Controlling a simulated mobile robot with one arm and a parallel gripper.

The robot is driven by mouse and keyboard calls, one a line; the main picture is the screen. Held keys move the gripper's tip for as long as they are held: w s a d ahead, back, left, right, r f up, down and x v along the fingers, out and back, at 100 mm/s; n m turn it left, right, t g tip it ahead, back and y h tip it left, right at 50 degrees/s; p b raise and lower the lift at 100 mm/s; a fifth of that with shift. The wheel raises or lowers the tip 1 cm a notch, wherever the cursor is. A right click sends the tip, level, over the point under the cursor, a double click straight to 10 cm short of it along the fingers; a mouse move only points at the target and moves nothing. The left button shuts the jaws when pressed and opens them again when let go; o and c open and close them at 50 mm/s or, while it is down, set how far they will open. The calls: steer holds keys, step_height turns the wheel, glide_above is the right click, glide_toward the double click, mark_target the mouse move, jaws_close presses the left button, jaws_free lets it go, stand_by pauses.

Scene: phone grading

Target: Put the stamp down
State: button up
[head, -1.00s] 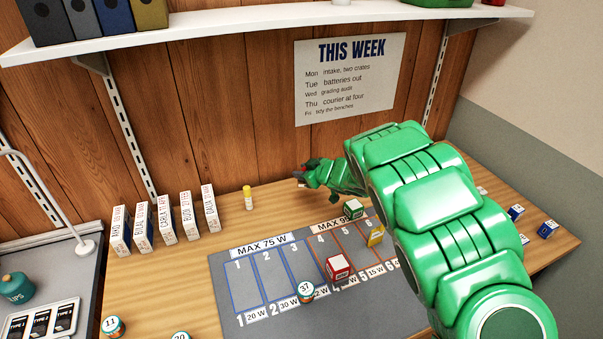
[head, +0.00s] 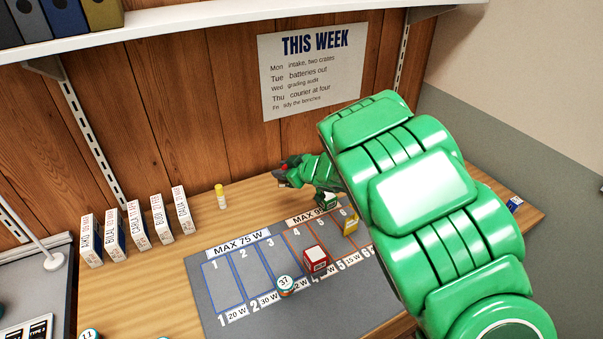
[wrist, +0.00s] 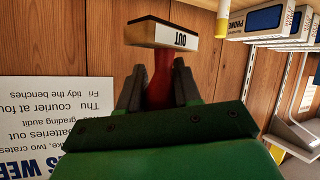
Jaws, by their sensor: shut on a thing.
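My gripper (head: 284,174) is above the back of the wooden bench, near the plank wall, left of and above the green box. In the wrist view my gripper (wrist: 158,88) is shut on the red handle of a stamp (wrist: 163,33). The stamp has a dark and wooden base with a white side label reading OUT, upside down in that view. The base sticks out beyond the fingertips, clear of any surface I can see. In the head view only a small red bit shows at the gripper, and the stamp's base cannot be made out.
A grey numbered mat (head: 213,296) carries a red box (head: 316,260), a green box (head: 328,200), a yellow block (head: 351,226) and a round 37 token (head: 285,285). Several name boxes (head: 138,225) and a yellow-capped tube (head: 221,197) stand left. Bench between tube and gripper is bare.

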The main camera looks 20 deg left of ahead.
steer(key=w+d, duration=0.9)
steer(key=w, duration=0.1)
steer(key=shift+w+a+f, duration=0.8)
steer(key=shift+w+f, duration=0.8)
steer(key=shift+w, duration=0.55)
steer(key=shift+w+a+f, duration=0.8)
steer(key=shift+w+f, duration=0.85)
steer(key=shift+w, duration=0.45)
steer(key=shift+w+a+f, duration=0.8)
steer(key=shift+w+f, duration=0.8)
steer(key=shift+w, duration=0.55)
steer(key=shift+f, duration=1.6)
steer(key=o, duration=1)
steer(key=shift+f, duration=0.1)
steer(key=shift+o, duration=0.2)
steer(key=shift+d+r, duration=0.35)
steer(key=shift+d, duration=0.05)
steer(key=v, duration=1.1)
